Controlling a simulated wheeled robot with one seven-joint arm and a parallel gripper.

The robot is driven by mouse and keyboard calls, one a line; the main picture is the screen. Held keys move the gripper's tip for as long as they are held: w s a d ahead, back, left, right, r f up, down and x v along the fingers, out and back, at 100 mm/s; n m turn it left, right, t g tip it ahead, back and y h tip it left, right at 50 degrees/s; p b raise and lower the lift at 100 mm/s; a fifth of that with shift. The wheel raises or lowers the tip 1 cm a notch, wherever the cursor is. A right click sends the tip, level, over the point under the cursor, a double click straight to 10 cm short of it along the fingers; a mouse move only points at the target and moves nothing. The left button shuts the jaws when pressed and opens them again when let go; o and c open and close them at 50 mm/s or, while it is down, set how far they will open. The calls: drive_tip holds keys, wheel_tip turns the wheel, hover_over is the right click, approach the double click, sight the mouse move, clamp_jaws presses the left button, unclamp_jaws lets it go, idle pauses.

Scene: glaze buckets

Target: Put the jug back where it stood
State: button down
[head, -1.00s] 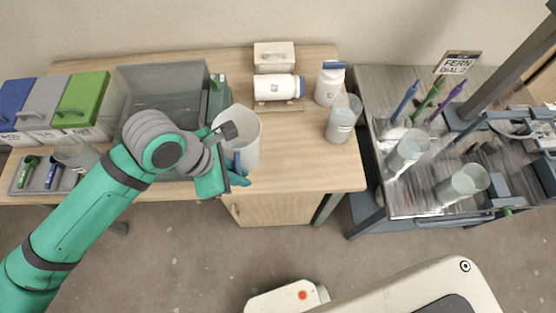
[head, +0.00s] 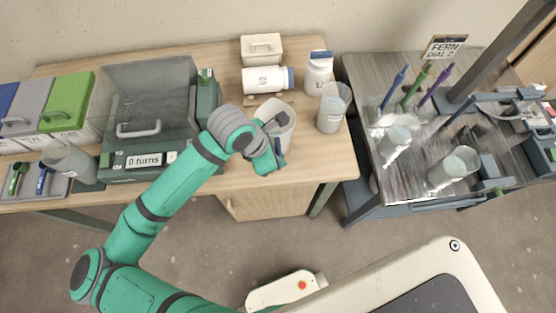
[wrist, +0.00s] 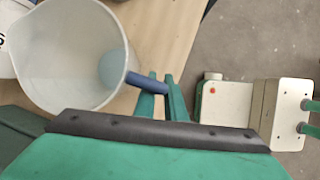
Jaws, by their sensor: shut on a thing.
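The jug (head: 284,133) is pale and translucent, with a blue handle. It is upright at the table's right half in the head view, between the green-grey machine and a clear beaker. My gripper (head: 277,150) is shut on its handle from the front side. In the wrist view the jug (wrist: 60,85) opens toward me and looks empty apart from a bluish patch inside. My gripper's fingers (wrist: 162,88) close around the blue handle there. I cannot tell whether the jug's base touches the table. My arm hides part of it.
Behind the jug are a lying white bottle (head: 262,80), an upright white bottle (head: 318,75) and a cream lidded box (head: 262,48). A clear beaker (head: 331,115) stands close right. The machine (head: 150,100) reads "0 turns". Wood front right of the jug is bare (head: 325,160).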

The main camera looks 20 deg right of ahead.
drive_tip(key=shift+a+f, duration=0.1)
drive_tip(key=shift+f, duration=1.2)
drive_tip(key=c, duration=1.8)
unclamp_jaws()
drive_tip(key=shift+f, duration=0.1)
drive_tip(key=v, duration=1.2)
